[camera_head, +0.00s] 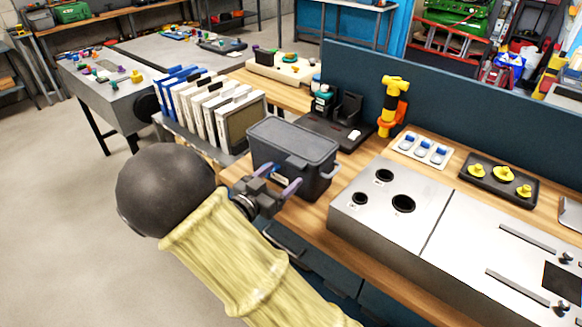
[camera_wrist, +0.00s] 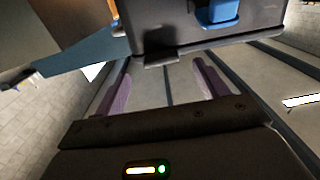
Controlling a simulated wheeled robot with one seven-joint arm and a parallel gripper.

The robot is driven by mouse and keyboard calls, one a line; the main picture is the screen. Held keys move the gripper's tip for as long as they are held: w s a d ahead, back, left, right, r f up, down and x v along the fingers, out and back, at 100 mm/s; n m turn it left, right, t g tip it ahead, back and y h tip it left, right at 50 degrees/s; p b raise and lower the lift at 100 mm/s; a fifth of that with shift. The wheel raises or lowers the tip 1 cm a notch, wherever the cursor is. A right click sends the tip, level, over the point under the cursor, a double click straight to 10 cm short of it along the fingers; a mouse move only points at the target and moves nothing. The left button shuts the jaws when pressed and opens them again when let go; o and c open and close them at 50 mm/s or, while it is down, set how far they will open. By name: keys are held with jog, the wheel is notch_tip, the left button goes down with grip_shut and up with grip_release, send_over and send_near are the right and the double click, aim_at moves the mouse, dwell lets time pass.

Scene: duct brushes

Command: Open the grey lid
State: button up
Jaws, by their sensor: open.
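The grey lid (camera_head: 293,141) lies closed on top of a dark grey box (camera_head: 310,178), which stands on the wooden bench near its front edge. A small tab on the lid's front rim faces my arm. My gripper (camera_head: 277,186) is open in front of the box's front face, below the lid's rim. In the wrist view its two purple fingers (camera_wrist: 162,88) are apart with nothing between them. I cannot tell whether a fingertip touches the box.
Upright white and blue panels (camera_head: 208,103) stand in a rack left of the box. A metal cabinet top with round holes (camera_head: 392,199) is close on the right. Behind are a dark stand (camera_head: 337,118) and a yellow-and-orange tool (camera_head: 393,103).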

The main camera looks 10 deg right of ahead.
aim_at(293, 165)
jog(key=x, duration=0.5)
jog(key=shift+a, duration=0.1)
jog(key=shift+c, duration=0.4)
jog(key=c, duration=1.3)
jog(key=shift+r, duration=0.1)
jog(key=shift+r+p, duration=0.1)
jog(key=shift+p, duration=0.25)
